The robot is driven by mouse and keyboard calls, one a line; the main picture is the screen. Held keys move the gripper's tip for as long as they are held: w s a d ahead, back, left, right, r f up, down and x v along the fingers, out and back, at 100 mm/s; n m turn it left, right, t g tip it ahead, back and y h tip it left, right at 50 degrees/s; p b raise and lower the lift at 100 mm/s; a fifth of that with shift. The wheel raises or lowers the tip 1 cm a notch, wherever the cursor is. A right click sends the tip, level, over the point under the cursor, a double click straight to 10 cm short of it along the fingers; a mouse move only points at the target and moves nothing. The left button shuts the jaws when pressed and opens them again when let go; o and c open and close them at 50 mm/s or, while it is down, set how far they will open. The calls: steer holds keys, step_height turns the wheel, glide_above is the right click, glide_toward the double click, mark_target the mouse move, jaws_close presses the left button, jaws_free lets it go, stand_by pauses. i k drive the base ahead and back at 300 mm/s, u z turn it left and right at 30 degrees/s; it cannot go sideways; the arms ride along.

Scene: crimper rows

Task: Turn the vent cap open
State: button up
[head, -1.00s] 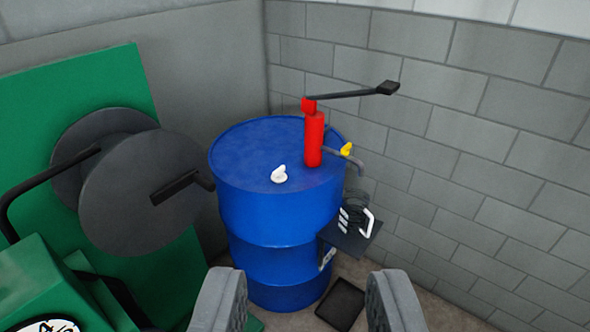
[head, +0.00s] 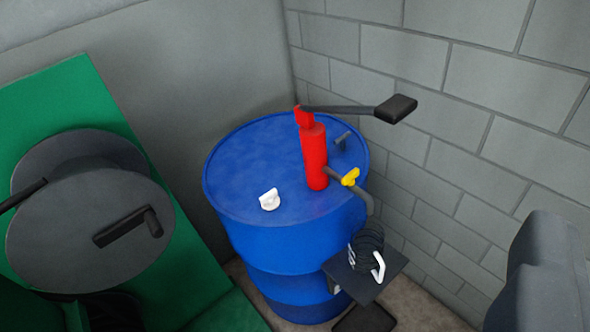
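The vent cap is a small white knob (head: 269,200) on top of the blue drum (head: 290,258), left of the red pump. In the head view only one finger of my gripper (head: 540,275) shows, large and grey at the lower right edge. The other finger is not seen in the frame. The visible finger is well apart from the cap, and nothing is seen held against it.
A red pump (head: 314,160) with a black-ended lever (head: 396,108) and yellow tap (head: 350,177) rises from the drum. A green machine with a grey disc (head: 90,235) stands left; a block wall (head: 460,110) is behind right.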

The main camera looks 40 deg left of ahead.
mark_target(269, 201)
steer(key=u, duration=0.45)
steer(key=i, duration=1.05)
steer(key=u, duration=0.85)
